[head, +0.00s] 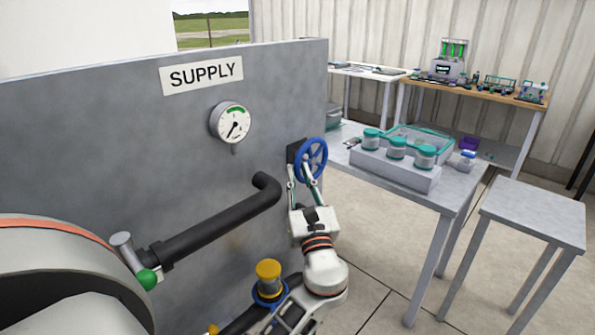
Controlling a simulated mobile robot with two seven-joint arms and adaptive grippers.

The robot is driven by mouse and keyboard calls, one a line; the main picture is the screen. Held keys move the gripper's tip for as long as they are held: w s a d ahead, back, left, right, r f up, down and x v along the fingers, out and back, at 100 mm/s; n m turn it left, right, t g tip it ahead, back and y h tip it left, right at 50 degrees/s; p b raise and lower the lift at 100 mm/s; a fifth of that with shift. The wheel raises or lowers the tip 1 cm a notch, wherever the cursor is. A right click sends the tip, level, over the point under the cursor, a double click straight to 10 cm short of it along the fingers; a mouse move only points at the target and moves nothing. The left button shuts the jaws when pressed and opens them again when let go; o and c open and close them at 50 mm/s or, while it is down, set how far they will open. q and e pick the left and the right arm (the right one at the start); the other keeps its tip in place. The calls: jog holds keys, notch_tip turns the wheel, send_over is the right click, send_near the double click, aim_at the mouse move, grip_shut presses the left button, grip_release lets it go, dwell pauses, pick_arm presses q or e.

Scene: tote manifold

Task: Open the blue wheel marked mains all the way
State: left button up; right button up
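A blue wheel (319,150) is mounted on a dark plate near the right edge of the grey panel (120,130). I cannot read a "mains" mark on it; the only readable label says SUPPLY (201,75). My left gripper (302,172) reaches up from below, with its fingers at the lower left rim of the wheel. The fingers overlap the rim in the picture, and I cannot tell whether they grip it. A round gauge (233,122) with a green arc sits on the panel to the left. My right gripper is out of view.
A black pipe (215,225) with a green knob (148,279) juts out below the gauge. A yellow-capped fitting with a blue ring (268,270) stands beside my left arm. A table (440,197) with teal-lidded jars and a grey stool (535,210) stand to the right.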

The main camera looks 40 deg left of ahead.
pick_arm(q)
jog(key=v, duration=1)
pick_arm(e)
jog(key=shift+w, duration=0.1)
pick_arm(q)
jog(key=shift+d, duration=0.1)
jog(key=shift+c, duration=0.2)
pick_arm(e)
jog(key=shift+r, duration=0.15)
